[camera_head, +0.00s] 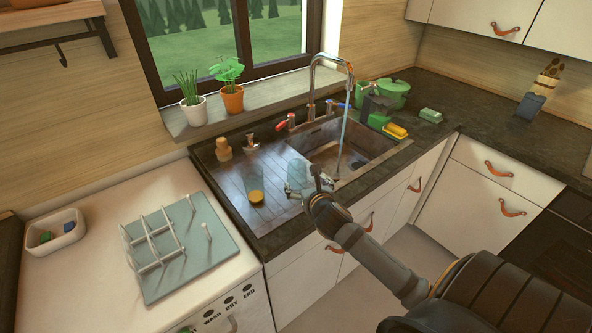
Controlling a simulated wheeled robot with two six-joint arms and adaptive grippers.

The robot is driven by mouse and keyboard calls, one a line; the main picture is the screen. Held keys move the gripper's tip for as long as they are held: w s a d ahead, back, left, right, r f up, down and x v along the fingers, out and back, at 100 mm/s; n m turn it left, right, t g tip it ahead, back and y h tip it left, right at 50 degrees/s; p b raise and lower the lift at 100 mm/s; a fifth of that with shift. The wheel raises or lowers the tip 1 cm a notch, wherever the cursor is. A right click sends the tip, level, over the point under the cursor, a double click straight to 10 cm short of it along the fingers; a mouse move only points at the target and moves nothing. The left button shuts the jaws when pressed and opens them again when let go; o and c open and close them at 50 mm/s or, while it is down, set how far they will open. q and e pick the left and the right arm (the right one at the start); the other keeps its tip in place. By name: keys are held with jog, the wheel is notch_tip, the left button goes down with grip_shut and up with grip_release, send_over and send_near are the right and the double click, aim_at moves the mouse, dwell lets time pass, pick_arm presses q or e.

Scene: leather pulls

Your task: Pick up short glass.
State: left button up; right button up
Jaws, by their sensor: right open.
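A short, clear bluish glass (297,170) stands at the left rim of the sink, partly hidden by my right gripper. My right gripper (303,188) is open, with its fingers at the near side of this glass. I cannot tell whether the fingers touch it or reach around it. A second clear glass (253,179), with something yellow at its base, stands on the drainboard to the left. My left gripper is not in view.
Water runs from the tap (346,75) into the sink (365,150). A wooden item (223,149) stands on the drainboard. Yellow and green sponges (397,130) and a green pot (394,93) are on the right. A dish rack (170,248) stands at the left front.

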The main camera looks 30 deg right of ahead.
aim_at(300, 166)
jog(key=x, duration=0.3)
jog(key=shift+a, duration=0.1)
jog(key=x, duration=0.3)
jog(key=shift+a+r+p, duration=0.1)
jog(key=shift+p, duration=0.3)
jog(key=x, duration=0.2)
jog(key=shift+w+f, duration=0.2)
jog(key=shift+f, duration=0.05)
jog(key=shift+w+f, duration=0.25)
jog(key=shift+w, duration=0.1)
jog(key=shift+s+r, duration=0.1)
jog(key=shift+s, duration=0.05)
jog(key=shift+c, duration=0.7)
jog(key=c, duration=1.4)
jog(key=shift+o, duration=0.2)
jog(key=shift+r, duration=0.6)
jog(key=r, duration=0.1)
jog(key=s+r, duration=0.1)
jog(key=r, duration=0.1)
jog(key=shift+r, duration=0.2)
pick_arm(q)
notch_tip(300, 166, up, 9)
jog(key=p, duration=0.8)
pick_arm(e)
jog(key=s+d+r, duration=0.1)
jog(key=s+r, duration=0.7)
jog(key=s, duration=0.5)
jog(key=shift+d+r, duration=0.15)
jog(key=shift+r, duration=0.1)
